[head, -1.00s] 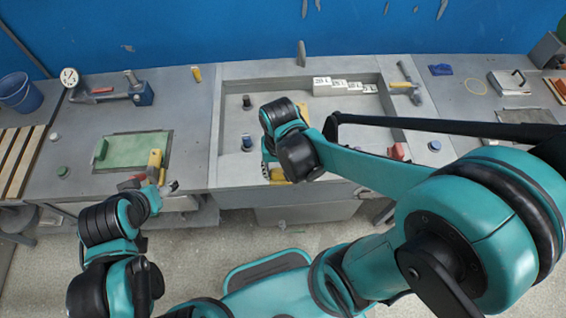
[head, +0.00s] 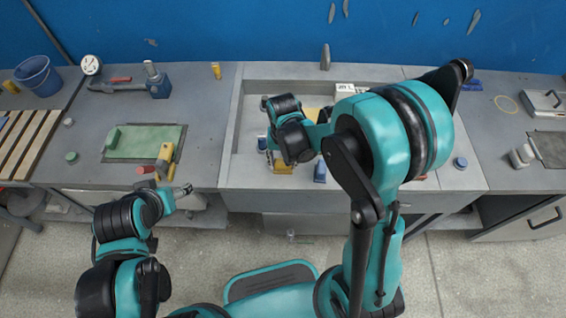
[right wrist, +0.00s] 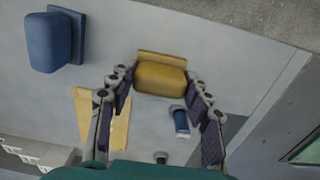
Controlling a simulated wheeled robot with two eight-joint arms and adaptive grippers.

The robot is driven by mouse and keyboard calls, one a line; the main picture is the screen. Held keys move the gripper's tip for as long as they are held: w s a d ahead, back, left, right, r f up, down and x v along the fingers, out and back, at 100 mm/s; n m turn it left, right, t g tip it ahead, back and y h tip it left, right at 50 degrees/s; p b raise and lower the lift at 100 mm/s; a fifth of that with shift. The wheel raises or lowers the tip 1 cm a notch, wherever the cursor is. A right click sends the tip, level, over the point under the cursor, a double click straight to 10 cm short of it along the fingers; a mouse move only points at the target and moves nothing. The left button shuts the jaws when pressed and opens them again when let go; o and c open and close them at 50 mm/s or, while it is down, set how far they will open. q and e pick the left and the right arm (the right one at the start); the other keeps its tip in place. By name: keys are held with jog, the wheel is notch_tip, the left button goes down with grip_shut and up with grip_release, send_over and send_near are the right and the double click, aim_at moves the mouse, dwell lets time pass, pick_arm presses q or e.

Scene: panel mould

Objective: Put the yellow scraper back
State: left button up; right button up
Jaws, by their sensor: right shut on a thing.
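The yellow scraper (right wrist: 160,77), a block on a thin plate, sits between the fingertips of my right gripper (right wrist: 158,82) in the right wrist view. The gripper is shut on it. In the head view my right gripper (head: 285,155) is over the front of the grey recessed mould, with the yellow scraper (head: 283,168) showing just below it. I cannot tell whether the scraper touches the surface. My left gripper (head: 183,191) is low at the bench's front edge, near a yellow-handled tool (head: 165,155); its finger opening is too small to read.
A blue block on a plate (right wrist: 54,42) stands beside the scraper; it also shows in the head view (head: 320,172). A flat yellow piece (right wrist: 118,132) and a blue cylinder (right wrist: 181,122) lie close by. A green mat (head: 145,142) lies left. My right arm hides the mould's right part.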

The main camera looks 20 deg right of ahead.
jog(key=shift+r, duration=0.1)
jog(key=shift+s, duration=0.1)
jog(key=o, duration=0.6)
jog(key=shift+f, duration=0.25)
jog(key=o, duration=0.4)
jog(key=shift+r, duration=0.1)
